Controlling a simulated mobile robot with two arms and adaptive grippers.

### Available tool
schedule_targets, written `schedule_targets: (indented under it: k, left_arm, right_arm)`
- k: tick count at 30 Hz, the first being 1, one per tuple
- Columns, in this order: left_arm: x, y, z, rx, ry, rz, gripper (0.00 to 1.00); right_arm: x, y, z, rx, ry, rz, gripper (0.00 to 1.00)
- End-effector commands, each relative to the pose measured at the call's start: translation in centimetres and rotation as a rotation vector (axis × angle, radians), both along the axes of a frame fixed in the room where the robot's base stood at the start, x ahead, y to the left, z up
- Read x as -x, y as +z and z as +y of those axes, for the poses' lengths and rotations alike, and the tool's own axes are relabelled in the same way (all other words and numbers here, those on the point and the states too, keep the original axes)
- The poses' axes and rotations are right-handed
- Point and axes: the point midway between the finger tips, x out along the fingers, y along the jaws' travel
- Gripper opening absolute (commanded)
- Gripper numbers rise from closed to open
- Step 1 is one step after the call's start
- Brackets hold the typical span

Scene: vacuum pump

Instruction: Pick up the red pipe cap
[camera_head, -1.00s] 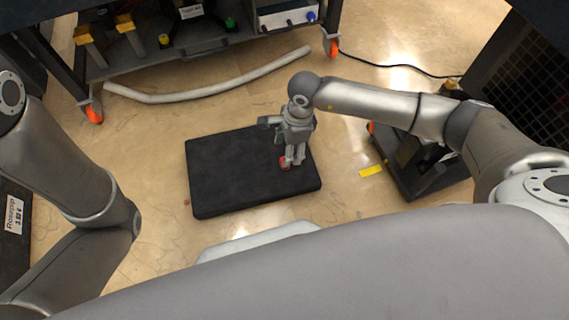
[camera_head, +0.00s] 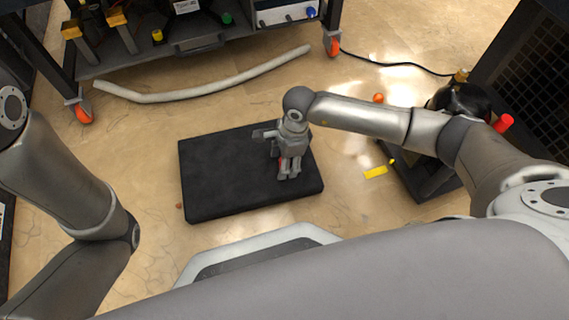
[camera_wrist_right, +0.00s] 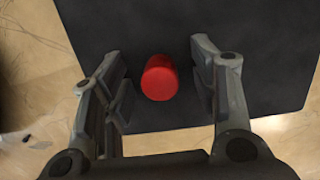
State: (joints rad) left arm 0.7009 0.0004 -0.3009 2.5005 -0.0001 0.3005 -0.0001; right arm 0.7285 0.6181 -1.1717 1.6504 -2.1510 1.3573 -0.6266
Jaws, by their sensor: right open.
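The red pipe cap (camera_wrist_right: 159,78) is a small red cylinder on a black mat (camera_wrist_right: 150,25) in the right wrist view. My right gripper (camera_wrist_right: 161,80) is open, with one finger on each side of the cap and gaps between. In the head view my right gripper (camera_head: 289,174) points down over the right part of the black mat (camera_head: 220,175). There the gripper mostly hides the cap, and only a sliver of red shows. My left arm shows at the left, but its gripper is out of view.
A dark unit with a red part (camera_head: 503,123) stands on the right, partly behind my right arm. A yellow piece (camera_head: 375,172) lies on the floor beside it. A pale hose (camera_head: 205,88) lies in front of a wheeled cart (camera_head: 155,62). The mat's left half is clear.

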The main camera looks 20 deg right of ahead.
Motion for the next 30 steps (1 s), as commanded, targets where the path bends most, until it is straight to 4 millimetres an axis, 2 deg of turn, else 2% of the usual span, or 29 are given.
schedule_targets:
  k: [3, 9, 12, 23, 30]
  left_arm:
    - [0.0, 0.1, 0.0, 0.0, 0.0, 0.001, 0.0]
    - [0.0, 0.1, 0.0, 0.0, 0.0, 0.001, 0.0]
    - [0.0, 0.1, 0.0, 0.0, 0.0, 0.001, 0.0]
    - [-0.1, 0.2, 0.0, 0.0, 0.001, 0.002, 0.0]
    - [-0.1, 1.2, 0.0, 0.0, 0.001, 0.002, 0.0]
  right_arm:
    - [0.0, 0.1, 0.0, 0.0, 0.0, 0.0, 0.55]
    - [0.0, 0.1, 0.0, 0.0, 0.0, 0.0, 0.29]
    - [0.0, 0.1, 0.0, 0.0, 0.0, 0.0, 0.2]
    - [0.0, 0.1, 0.0, 0.001, 0.0, 0.0, 0.19]
    - [0.0, 1.6, -0.1, 0.001, 0.0, -0.001, 0.19]
